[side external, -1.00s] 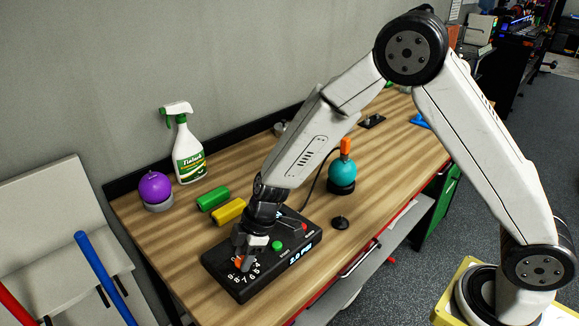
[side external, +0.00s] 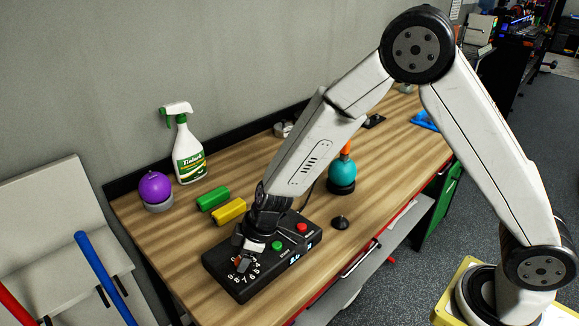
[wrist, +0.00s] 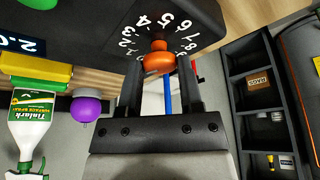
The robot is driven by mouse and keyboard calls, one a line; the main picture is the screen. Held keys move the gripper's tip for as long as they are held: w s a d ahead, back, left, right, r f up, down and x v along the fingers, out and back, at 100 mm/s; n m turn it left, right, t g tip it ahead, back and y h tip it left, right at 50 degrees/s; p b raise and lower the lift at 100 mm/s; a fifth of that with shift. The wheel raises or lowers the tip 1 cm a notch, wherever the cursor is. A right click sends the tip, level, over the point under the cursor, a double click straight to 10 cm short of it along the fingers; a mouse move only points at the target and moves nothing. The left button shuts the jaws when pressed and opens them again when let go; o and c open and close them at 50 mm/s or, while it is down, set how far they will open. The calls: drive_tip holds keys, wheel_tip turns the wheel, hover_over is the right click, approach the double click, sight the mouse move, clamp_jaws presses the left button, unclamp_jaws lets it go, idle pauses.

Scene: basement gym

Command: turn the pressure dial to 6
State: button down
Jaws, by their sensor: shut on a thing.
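The pressure dial is an orange knob (wrist: 158,60) on a black control box (side external: 238,288) with white numbers around it. My gripper (side external: 243,262) reaches down to the dial at the box's near left part. In the wrist view my gripper's two dark fingers (wrist: 159,84) stand on either side of the knob, shut on it. Numbers including 3, 4, 5, 6, 7 and 8 are readable there. The dial's pointer is not clear, so I cannot tell its setting. A display (wrist: 20,43) on the box shows 2.0, cut off by the frame edge.
The box has a green button (side external: 277,246) and a red button (side external: 302,227). Yellow (side external: 229,211) and green (side external: 212,198) blocks lie behind it.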

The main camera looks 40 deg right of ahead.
drive_tip(key=shift+m+t+h, duration=0.4)
drive_tip(key=shift+m+h, duration=0.2)
drive_tip(key=shift+m, duration=1.3)
drive_tip(key=shift+c, duration=1.3)
unclamp_jaws()
drive_tip(key=shift+r, duration=0.1)
drive_tip(key=v, duration=0.7)
drive_tip(key=shift+s+r, duration=0.15)
drive_tip(key=shift+r, duration=0.15)
